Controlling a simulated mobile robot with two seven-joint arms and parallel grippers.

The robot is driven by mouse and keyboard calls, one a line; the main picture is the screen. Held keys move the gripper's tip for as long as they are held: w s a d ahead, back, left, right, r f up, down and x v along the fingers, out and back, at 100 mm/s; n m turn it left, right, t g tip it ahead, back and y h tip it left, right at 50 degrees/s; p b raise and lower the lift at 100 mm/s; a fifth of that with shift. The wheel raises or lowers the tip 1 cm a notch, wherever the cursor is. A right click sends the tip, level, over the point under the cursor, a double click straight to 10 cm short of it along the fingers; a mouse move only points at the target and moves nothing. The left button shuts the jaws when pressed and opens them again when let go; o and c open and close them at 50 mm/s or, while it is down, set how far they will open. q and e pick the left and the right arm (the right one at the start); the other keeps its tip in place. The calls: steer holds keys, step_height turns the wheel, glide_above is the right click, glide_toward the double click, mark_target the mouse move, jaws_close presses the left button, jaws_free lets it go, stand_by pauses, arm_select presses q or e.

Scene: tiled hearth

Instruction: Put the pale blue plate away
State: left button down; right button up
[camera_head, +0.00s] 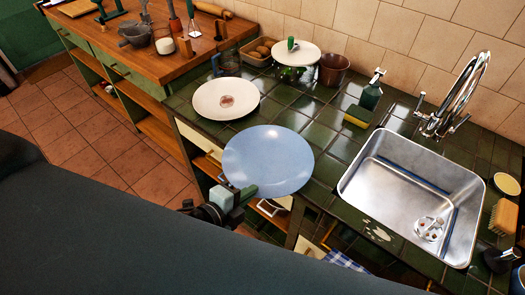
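The pale blue plate (268,160) is a round, shallow disc in the middle of the view, face up and overlapping the near edge of the dark green tiled counter. My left gripper (243,193) is at the plate's near rim and appears shut on it; the fingertips are partly hidden by the plate. My dark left arm crosses the lower part of the view. My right gripper is not in view.
A steel sink (408,190) with a tap (458,95) is to the right. A white plate (226,98) with a reddish mark lies behind the blue plate. A soap bottle (370,97) and brown pot (333,70) stand farther back. Open shelves (150,125) are under the wooden counter (165,60).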

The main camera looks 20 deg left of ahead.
arm_select(q)
steer(key=shift+w+r, duration=0.1)
steer(key=shift+r, duration=0.05)
steer(key=w+a+r+n+t+y, duration=0.1)
steer(key=w+a+r+n+y, duration=0.3)
steer(key=w+r, duration=0.5)
step_height(320, 180, up, 4)
steer(key=shift+w+a+r+n+y, duration=0.15)
steer(key=shift+w+a+n+y, duration=0.2)
steer(key=shift+a+y, duration=0.6)
steer(key=shift+s+a+h, duration=0.15)
steer(key=shift+a+h, duration=0.05)
steer(key=shift+h, duration=0.05)
